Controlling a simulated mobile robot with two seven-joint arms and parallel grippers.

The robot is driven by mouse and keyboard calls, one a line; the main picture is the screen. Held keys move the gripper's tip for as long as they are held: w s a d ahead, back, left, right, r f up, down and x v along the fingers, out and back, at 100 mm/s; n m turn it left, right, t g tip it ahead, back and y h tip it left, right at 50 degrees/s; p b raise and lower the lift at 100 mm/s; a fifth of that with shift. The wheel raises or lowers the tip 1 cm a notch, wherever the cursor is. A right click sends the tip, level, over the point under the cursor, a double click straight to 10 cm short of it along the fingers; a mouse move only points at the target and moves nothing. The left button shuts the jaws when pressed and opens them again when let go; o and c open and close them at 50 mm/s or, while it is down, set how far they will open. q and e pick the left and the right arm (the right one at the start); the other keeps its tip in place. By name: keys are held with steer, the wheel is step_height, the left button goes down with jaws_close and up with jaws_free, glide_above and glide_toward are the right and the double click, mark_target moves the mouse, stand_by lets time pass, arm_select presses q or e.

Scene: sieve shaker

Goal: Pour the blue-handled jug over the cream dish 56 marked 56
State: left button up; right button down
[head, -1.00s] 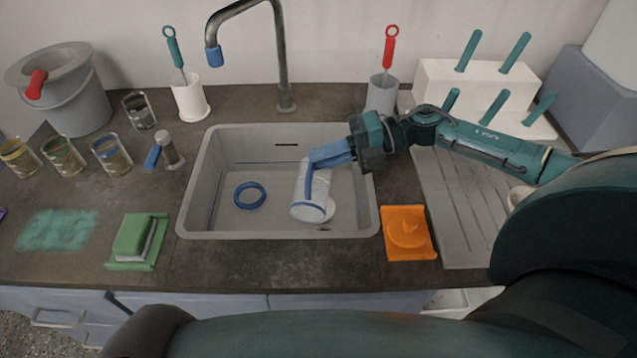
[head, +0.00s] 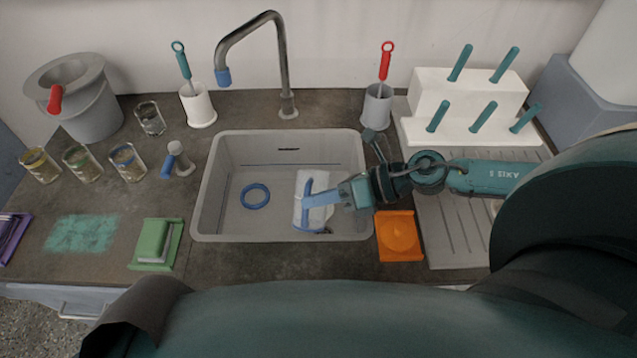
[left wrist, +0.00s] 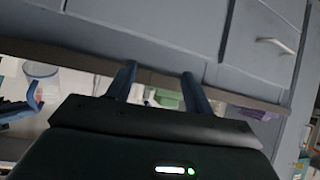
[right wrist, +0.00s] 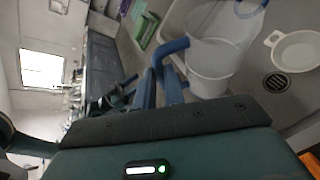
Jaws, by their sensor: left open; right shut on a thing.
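The white, see-through jug (head: 319,206) with a blue handle (head: 308,196) hangs over the right half of the sink. My right gripper (head: 346,194) is shut on its handle, from the right. The jug (right wrist: 212,55) also fills the upper middle of the right wrist view; its exact tilt is hard to tell. The small cream dish (right wrist: 296,50) with a side handle lies on the sink floor near the drain; any number on it cannot be read. The jug hides it in the head view. My left gripper (left wrist: 158,80) is open and empty, facing the cabinet front and counter edge.
A blue ring (head: 255,196) lies in the grey sink (head: 200,205), beneath the tap (head: 287,75). An orange dish (head: 399,236) sits right of the sink. A green sponge block (head: 156,242) and several jars stand left.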

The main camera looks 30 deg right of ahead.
steer(key=shift+s+a+r+n+p, duration=0.3)
steer(key=shift+s+r+p, duration=0.05)
steer(key=shift+r+p, duration=0.2)
arm_select(q)
steer(key=shift+s+a+r+g+y+p, duration=0.15)
steer(key=shift+a+r+g+y+p, duration=0.2)
steer(key=shift+a+r+p, duration=0.45)
arm_select(e)
steer(key=shift+s+a+f+n+t+h, duration=0.25)
steer(key=shift+s+a+f+n+t, duration=0.1)
steer(key=shift+s, duration=0.1)
steer(key=shift+s+a+f+n+t+h, duration=0.25)
steer(key=shift+s+a+n+t, duration=0.1)
steer(key=shift+s, duration=0.1)
arm_select(q)
steer(key=shift+d+f+b, duration=0.15)
steer(key=shift+f+b, duration=0.2)
steer(key=shift+f, duration=0.2)
arm_select(e)
steer(key=shift+s+a+r+n, duration=0.1)
steer(key=shift+s+a+n, duration=0.1)
steer(key=shift+a+n, duration=0.15)
arm_select(q)
steer(key=shift+r, duration=0.1)
arm_select(e)
steer(key=shift+s+t, duration=0.1)
steer(key=shift+t, duration=0.2)
arm_select(q)
steer(key=shift+b, duration=0.3)
